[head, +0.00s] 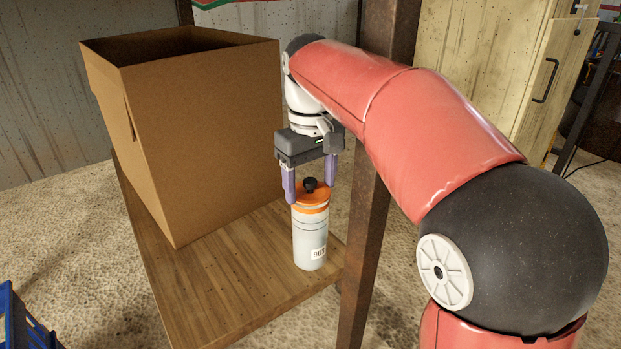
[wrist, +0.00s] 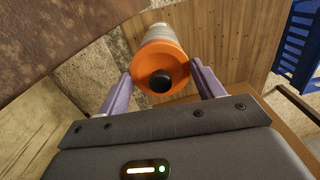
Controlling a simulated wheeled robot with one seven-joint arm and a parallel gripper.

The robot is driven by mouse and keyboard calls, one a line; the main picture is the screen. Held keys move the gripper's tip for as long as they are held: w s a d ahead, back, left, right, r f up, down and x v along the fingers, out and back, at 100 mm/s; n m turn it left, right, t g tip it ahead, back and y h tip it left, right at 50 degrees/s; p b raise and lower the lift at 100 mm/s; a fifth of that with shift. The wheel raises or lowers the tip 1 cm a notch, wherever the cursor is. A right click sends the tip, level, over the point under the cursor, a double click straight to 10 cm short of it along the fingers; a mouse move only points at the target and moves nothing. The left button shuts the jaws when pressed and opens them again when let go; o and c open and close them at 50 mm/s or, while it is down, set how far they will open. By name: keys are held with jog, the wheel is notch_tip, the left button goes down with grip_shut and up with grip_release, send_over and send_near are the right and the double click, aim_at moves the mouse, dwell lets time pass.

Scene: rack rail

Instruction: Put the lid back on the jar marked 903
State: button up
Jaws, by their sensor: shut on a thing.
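The jar marked 903 (head: 310,240) stands upright on the wooden shelf board, its label facing me low on its side. The orange lid (head: 312,194) with a black knob is at the top of the jar. It also shows in the wrist view (wrist: 160,62). Whether the lid is fully seated I cannot tell. My gripper (head: 311,190) is above the jar, pointing down, its purple fingers on either side of the lid and shut on it. In the wrist view my gripper (wrist: 160,85) has the lid between its fingertips.
A large open cardboard box (head: 200,130) stands on the shelf board (head: 225,285) left of the jar. A rusty upright post (head: 365,230) rises close on the jar's right. A blue crate (head: 22,325) is at the lower left. The board in front of the jar is clear.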

jog(key=o, duration=1.2)
notch_tip(320, 180, up, 3)
jog(key=p, duration=0.2)
jog(key=shift+f+p, duration=0.2)
jog(key=shift+p, duration=0.1)
jog(key=shift+r, duration=2.2)
grip_shut()
jog(key=shift+f, duration=0.25)
jog(key=shift+f+b, duration=1.55)
jog(key=shift+f, duration=0.55)
